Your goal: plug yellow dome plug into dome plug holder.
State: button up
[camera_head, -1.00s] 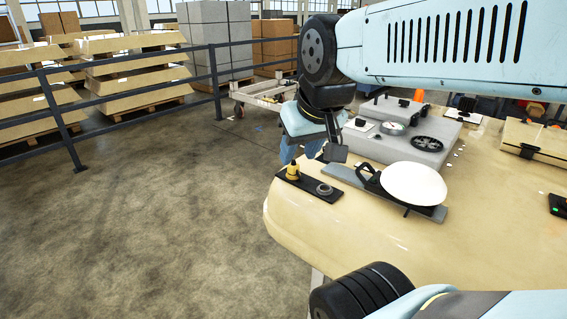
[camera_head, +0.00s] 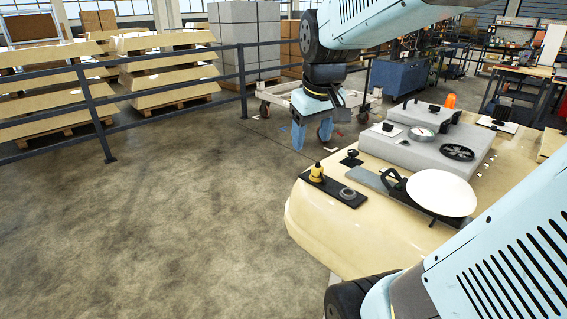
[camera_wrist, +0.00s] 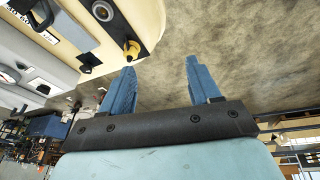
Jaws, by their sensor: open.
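The yellow dome plug (camera_head: 317,172) stands at the left end of a black plate (camera_head: 335,188) at the table's left edge. A round grey ring, which looks like the dome plug holder (camera_head: 348,194), sits at the plate's other end. In the wrist view the yellow plug (camera_wrist: 131,50) and the grey ring (camera_wrist: 102,11) are beyond the fingertips. My gripper (camera_head: 312,140) is open with two blue fingers, empty, pointing down. It also shows in the wrist view (camera_wrist: 160,75). It is above and behind the plug, apart from it.
The cream table (camera_head: 345,250) also bears a white disc (camera_head: 441,193) on a black stand and a grey block (camera_head: 425,148) with a dial and a black wheel. A dark railing (camera_head: 180,95) runs behind. Floor left of the table is clear.

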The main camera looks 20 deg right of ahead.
jog(key=w+d+f+n+g, duration=0.1)
jog(key=w+d+f, duration=0.1)
jog(key=w, duration=0.2)
jog(key=w+d+f+g, duration=0.1)
jog(key=w+d+f, duration=0.1)
jog(key=w+d, duration=0.15)
jog(key=n+g, duration=0.2)
send_over(318, 166)
jog(key=shift+y, duration=0.3)
notch_tip(318, 166, down, 5)
jog(key=shift+a+r, duration=0.1)
jog(key=shift+f, duration=4.45)
jog(key=shift+c, duration=0.3)
grip_shut()
jog(key=shift+r, duration=0.15)
jog(key=shift+r, duration=2.75)
